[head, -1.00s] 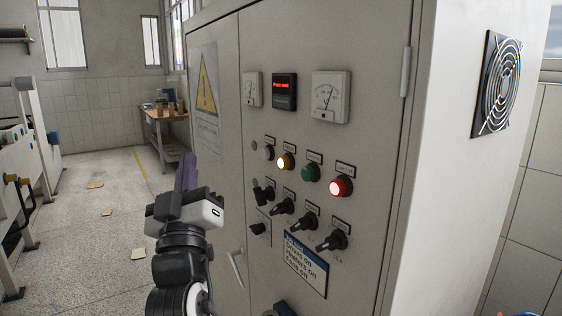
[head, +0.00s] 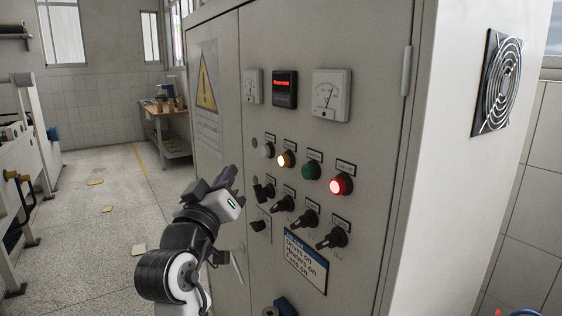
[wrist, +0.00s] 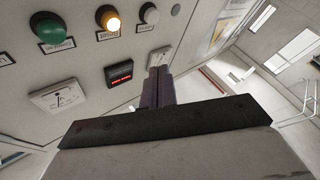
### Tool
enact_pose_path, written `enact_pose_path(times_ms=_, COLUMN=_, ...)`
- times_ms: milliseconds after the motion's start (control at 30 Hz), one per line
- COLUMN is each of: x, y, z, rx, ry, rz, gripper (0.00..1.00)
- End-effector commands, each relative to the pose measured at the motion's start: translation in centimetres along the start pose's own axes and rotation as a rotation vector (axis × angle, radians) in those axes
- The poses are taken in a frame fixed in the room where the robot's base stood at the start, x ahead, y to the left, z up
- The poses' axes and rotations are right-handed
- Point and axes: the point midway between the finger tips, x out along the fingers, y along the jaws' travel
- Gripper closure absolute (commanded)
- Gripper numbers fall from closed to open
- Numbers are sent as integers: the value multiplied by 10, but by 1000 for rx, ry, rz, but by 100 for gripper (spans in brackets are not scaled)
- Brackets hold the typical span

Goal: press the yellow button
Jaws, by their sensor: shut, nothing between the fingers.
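The yellow button (head: 285,160) is lit and sits in the row of round buttons on the cabinet front, between a white button (head: 267,150) and a green button (head: 312,171). In the wrist view the yellow button (wrist: 109,18) shows at the top, left of the fingers. My gripper (head: 228,175) is in front of the cabinet, left of and a little below the yellow button, its purple fingers pointing toward the panel. The fingers (wrist: 158,88) are together and empty. They look apart from the button.
A lit red button (head: 341,185) ends the row on the right. Several black rotary knobs (head: 305,219) stick out below the buttons. Two gauges and a red display (head: 284,89) are above. A cabinet handle (head: 236,268) is beneath my arm.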

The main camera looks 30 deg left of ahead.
Motion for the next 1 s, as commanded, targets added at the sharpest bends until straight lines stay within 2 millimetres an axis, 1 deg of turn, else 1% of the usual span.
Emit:
enact_pose_path(times_ms=167, x=14, y=11, z=11, rx=0, ry=-3, rz=3, gripper=100)
enact_pose_path(times_ms=400, x=38, y=28, z=28, rx=-1, ry=-3, rz=2, gripper=100)
enact_pose_path(times_ms=600, x=53, y=39, z=38, rx=-1, ry=-2, rz=2, gripper=100)
enact_pose_path(times_ms=800, x=58, y=42, z=42, rx=0, ry=0, rz=0, gripper=100)
enact_pose_path(times_ms=1000, x=59, y=43, z=43, rx=0, ry=0, rz=0, gripper=100)
